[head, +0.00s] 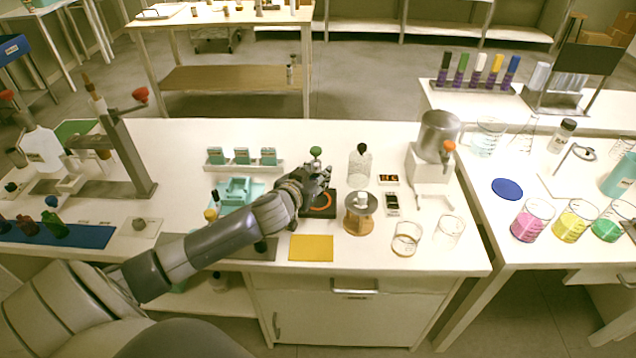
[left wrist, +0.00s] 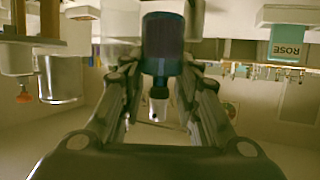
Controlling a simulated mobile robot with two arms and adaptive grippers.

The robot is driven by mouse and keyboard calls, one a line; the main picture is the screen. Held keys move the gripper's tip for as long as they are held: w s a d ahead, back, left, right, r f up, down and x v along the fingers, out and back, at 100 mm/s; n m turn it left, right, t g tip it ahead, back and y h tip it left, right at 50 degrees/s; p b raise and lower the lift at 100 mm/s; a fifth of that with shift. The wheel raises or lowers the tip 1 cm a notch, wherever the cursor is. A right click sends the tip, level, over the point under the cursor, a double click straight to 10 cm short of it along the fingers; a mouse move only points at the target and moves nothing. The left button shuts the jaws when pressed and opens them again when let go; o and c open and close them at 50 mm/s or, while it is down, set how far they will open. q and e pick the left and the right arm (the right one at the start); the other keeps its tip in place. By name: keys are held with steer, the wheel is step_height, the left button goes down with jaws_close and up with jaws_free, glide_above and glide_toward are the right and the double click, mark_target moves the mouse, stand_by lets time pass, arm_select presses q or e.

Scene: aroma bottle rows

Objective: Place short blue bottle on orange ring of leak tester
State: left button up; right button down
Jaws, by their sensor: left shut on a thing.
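The short blue bottle (left wrist: 162,45) shows in the left wrist view as a dark blue body with a paler neck part, between my left fingers. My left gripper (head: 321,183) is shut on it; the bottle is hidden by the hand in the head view. The leak tester is a dark plate with an orange ring (head: 321,208) on the middle table, with a green knob (head: 316,151) behind the hand. The gripper is over the ring area and covers part of it. I cannot tell whether the bottle touches the ring. My right gripper is not in view.
A wooden stand with a grey disc (head: 361,205) is close to the right of the ring. A yellow mat (head: 311,248) lies in front. A teal tray (head: 238,191) is to the left, and teal boxes (head: 241,157) stand behind it. Glass beakers (head: 407,240) stand front right.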

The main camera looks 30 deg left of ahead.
arm_select(q)
steer(key=shift+w+d, duration=0.1)
steer(key=shift+w, duration=0.15)
steer(key=shift+f, duration=1.75)
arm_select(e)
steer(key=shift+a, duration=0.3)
arm_select(q)
steer(key=shift+f, duration=0.2)
steer(key=o, duration=1.1)
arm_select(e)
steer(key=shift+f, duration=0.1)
arm_select(q)
steer(key=shift+r, duration=0.1)
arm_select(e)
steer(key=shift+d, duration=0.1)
